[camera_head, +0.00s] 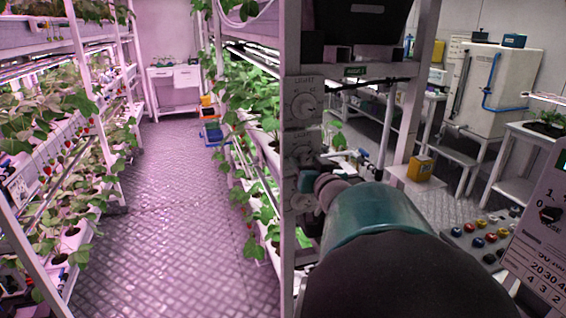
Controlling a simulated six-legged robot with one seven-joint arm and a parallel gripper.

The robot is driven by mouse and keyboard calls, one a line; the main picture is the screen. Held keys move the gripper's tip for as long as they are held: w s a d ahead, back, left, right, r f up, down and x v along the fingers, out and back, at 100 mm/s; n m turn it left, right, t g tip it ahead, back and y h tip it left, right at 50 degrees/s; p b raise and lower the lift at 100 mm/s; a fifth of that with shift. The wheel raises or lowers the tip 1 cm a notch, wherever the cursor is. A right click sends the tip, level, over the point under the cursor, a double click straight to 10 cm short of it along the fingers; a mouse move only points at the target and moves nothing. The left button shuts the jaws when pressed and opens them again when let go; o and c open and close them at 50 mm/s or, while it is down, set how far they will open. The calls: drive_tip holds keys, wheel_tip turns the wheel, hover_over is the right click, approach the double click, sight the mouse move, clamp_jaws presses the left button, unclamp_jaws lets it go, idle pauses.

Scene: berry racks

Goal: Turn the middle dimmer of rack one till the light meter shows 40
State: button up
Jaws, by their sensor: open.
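A narrow pale panel (291,130) on the rack post at picture centre carries round dimmer dials marked LIGHT. The upper dial (304,107) shows clearly. Another dial (301,143) below it is small and dim. The lower part of the panel is partly covered by my arm. My arm reaches in from the lower right. My gripper (304,199) is at its far end, close to the lower panel; it is small, dark and partly hidden by my wrist, and I see nothing held. I cannot tell whether it touches a dial. No light meter reading is legible.
Planted racks (70,150) line the left, with more plants (255,140) right of the clear aisle floor (165,200). At right are a button box (485,235), a tilted dose panel (540,235), a yellow box (420,168) and a white tank (490,90).

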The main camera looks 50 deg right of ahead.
drive_tip(key=shift+s, duration=0.15)
drive_tip(key=shift+c, duration=0.7)
drive_tip(key=c, duration=0.9)
drive_tip(key=shift+o, duration=0.2)
drive_tip(key=shift+n, duration=0.3)
